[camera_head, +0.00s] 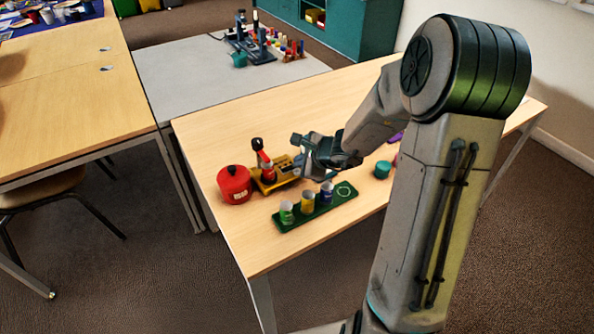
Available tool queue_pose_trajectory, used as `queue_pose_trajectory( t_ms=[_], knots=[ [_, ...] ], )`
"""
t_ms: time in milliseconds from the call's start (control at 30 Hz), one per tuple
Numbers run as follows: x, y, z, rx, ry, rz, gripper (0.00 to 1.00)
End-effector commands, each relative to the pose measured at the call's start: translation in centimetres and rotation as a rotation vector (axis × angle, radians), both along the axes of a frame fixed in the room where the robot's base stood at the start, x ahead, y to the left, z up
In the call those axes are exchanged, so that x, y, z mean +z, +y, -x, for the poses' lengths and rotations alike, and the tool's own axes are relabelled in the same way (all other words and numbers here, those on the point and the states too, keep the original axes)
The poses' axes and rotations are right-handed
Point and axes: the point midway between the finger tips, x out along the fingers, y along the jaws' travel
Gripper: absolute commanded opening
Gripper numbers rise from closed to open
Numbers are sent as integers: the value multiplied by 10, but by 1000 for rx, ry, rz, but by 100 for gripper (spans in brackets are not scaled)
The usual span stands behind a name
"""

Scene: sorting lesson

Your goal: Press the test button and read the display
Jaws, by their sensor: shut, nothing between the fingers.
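A yellow device (286,180) with a black-and-red upright part stands on the wooden table, between the red pot and my gripper. It may be the tester, but I cannot make out a test button or a display on it. My gripper (299,158) is shut and empty, just right of the yellow device and partly in front of it. I cannot tell whether it touches the device. My arm comes in from the right and hides part of the table.
A red lidded pot (235,186) stands left of the device. A green tray (320,209) in front holds three small cups. A teal pot (383,169) stands to the right, by my arm. The table's front left (250,240) is clear.

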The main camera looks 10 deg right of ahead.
Motion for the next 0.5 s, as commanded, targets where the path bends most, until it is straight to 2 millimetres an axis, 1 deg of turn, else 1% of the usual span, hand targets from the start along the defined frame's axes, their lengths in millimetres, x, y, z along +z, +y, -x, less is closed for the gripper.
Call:
queue_pose_trajectory(
  t_ms=[333, 500],
  knots=[
    [-9, 0, 0, -1, -1, 0, 0],
    [-8, 0, 0, 1, 0, 1, 0]
  ],
)
